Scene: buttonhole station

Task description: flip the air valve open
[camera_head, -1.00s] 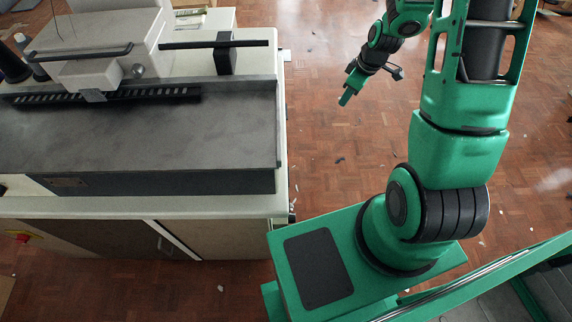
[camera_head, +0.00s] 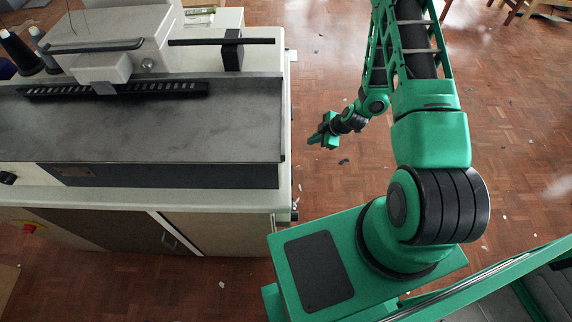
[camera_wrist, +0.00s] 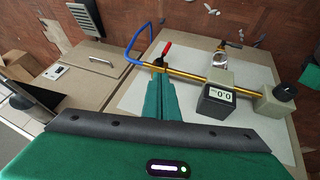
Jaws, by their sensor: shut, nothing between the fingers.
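The air valve's red lever (camera_wrist: 166,49) shows in the wrist view, near the left end of a brass pipe (camera_wrist: 195,77). The lever stands roughly crosswise to the pipe. A blue hose (camera_wrist: 128,47) loops at that end. A dark gauge (camera_wrist: 216,104) on the pipe reads 0.0. My gripper (camera_wrist: 158,80) is shut and empty, its green fingertips appearing just below the valve; the gap in depth is unclear, and the fingers hide part of the valve body. In the head view, my gripper (camera_head: 322,137) is right of the machine (camera_head: 140,125); the valve lever cannot be made out there.
A grey block with a black knob (camera_wrist: 284,92) sits at the pipe's right end. A glass bowl (camera_wrist: 220,59) hangs from a fitting beyond the pipe. The wooden floor (camera_head: 400,30) right of the machine is mostly clear, with small scraps.

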